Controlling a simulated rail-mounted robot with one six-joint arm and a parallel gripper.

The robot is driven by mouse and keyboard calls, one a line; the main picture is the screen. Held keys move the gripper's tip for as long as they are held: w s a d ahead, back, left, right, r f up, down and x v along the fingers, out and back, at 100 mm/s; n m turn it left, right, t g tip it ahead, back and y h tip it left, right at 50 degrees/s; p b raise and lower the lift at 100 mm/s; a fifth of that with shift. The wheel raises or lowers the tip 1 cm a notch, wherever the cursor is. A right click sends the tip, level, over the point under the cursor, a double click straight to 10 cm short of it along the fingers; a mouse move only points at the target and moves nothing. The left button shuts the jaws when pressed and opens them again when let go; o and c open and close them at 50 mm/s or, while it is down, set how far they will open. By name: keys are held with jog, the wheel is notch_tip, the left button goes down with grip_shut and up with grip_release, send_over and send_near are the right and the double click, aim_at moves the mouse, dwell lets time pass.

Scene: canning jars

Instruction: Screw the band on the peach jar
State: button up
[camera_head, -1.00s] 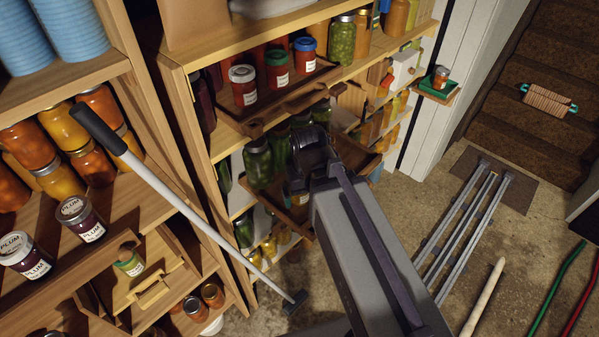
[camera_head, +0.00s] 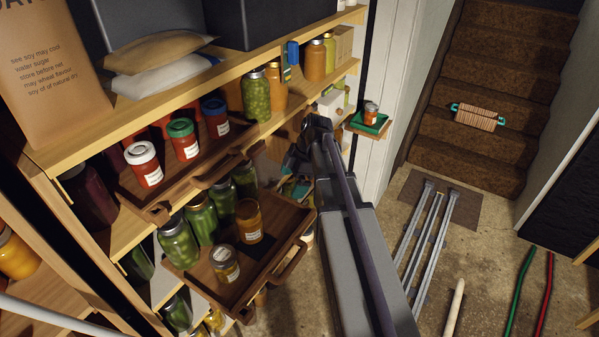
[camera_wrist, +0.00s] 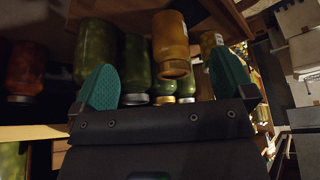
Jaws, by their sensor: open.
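A pulled-out wooden tray (camera_head: 193,277) holds green jars (camera_head: 178,243), an amber-orange jar (camera_head: 249,228) with a white label, and a smaller labelled jar (camera_head: 226,270) with a metal-coloured top. The amber-orange jar looks like peaches, but I cannot read its label or make out a band on it. My gripper (camera_wrist: 164,60) is open and empty, its green fingertips spread. The wrist view looks upside down; an amber jar (camera_wrist: 170,40) appears between the fingertips, beyond them, beside green jars (camera_wrist: 137,62).
Above, another wooden tray (camera_head: 187,182) holds jars with white, green (camera_head: 181,128) and blue lids. A small green-topped shelf (camera_head: 368,126) at the right carries one jar (camera_head: 371,112). Metal rails (camera_head: 428,235) lie on the floor before the stairs (camera_head: 490,80).

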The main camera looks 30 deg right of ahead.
jog(key=a, duration=0.1)
send_over(245, 208)
jog(key=d, duration=0.2)
jog(key=shift+s+f, duration=0.1)
jog(key=shift+f, duration=0.1)
jog(key=b+x, duration=0.3)
jog(key=b, duration=0.1)
jog(key=shift+d+f, duration=0.1)
jog(key=shift+f, duration=0.35)
jog(key=shift+f+b, duration=0.25)
jog(key=shift+b, duration=0.1)
jog(key=shift+a, duration=0.3)
jog(key=shift+c, duration=0.2)
